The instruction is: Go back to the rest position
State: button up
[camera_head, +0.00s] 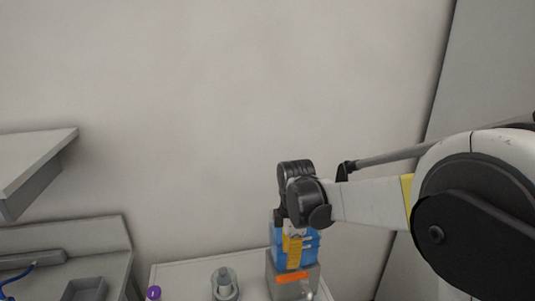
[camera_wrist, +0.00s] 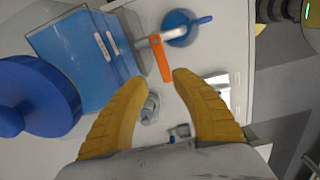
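My gripper (camera_wrist: 160,77) shows its two yellow fingers apart in the wrist view, with nothing held between the tips. In the head view, my gripper (camera_head: 291,244) hangs down on the bent arm, in front of a blue block-like part. An orange piece (camera_wrist: 161,58) at the end of a pale handle lies just beyond the fingertips in the wrist view. I cannot tell how far below the tips it is. An orange patch (camera_head: 291,277) shows on the grey box (camera_head: 281,291) in the head view.
A white table (camera_head: 180,272) carries a clear glass vessel (camera_head: 224,284) and a purple-capped item (camera_head: 153,292). A shelf (camera_head: 35,160) and a grey bench stand at left. The wrist view shows a blue box (camera_wrist: 80,45), a round blue part (camera_wrist: 38,95) and a blue cup (camera_wrist: 178,27).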

jog(key=s+d+r+m+t+b, duration=0.3)
jog(key=s+d+r+m+b, duration=0.15)
jog(key=s+d+m, duration=0.4)
jog(key=s+d+f+m+t+b, duration=0.1)
jog(key=s+m+t, duration=0.1)
jog(key=s+m, duration=0.3)
jog(key=s+d+f+m+t+b, duration=0.1)
jog(key=s+f+m, duration=0.1)
jog(key=s+m, duration=0.3)
jog(key=shift+s+d+t, duration=0.25)
jog(key=shift+s+t, duration=0.15)
jog(key=shift+s, duration=0.25)
jog(key=shift+o, duration=0.4)
jog(key=shift+f+m, duration=0.1)
jog(key=shift+m, duration=0.15)
